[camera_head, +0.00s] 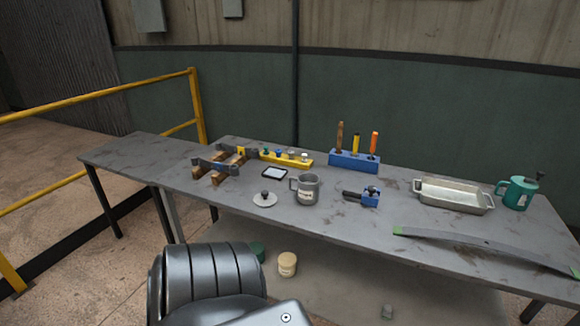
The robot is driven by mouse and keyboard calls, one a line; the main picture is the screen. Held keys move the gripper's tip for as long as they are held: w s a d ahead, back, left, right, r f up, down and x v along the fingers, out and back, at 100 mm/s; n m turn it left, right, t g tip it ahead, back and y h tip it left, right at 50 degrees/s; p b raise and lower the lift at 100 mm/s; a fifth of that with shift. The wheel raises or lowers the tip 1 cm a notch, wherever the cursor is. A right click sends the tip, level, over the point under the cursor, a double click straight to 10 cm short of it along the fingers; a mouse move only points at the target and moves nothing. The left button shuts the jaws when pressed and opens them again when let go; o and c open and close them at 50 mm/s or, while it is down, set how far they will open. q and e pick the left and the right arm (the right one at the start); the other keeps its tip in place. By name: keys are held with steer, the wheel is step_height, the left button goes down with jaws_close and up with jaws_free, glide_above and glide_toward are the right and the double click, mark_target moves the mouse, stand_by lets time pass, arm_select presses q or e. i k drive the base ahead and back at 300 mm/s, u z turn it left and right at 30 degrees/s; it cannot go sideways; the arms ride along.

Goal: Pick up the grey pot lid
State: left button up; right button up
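The grey pot lid (265,199) lies flat on the grey metal table, near its front edge, with its dark knob upward. A grey pot (307,189) with a handle and a pale label stands just right of the lid, uncovered by it. A large dark grey rounded part of my own arm fills the lower left of the view, below and in front of the table. Neither gripper's fingers can be seen, and nothing touches the lid.
A yellow railing (197,105) stands left.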

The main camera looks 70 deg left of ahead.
mark_target(265, 198)
steer(key=u, duration=0.35)
steer(key=i, duration=0.9)
steer(key=u, duration=1.15)
steer(key=i, duration=0.45)
steer(key=u, duration=0.45)
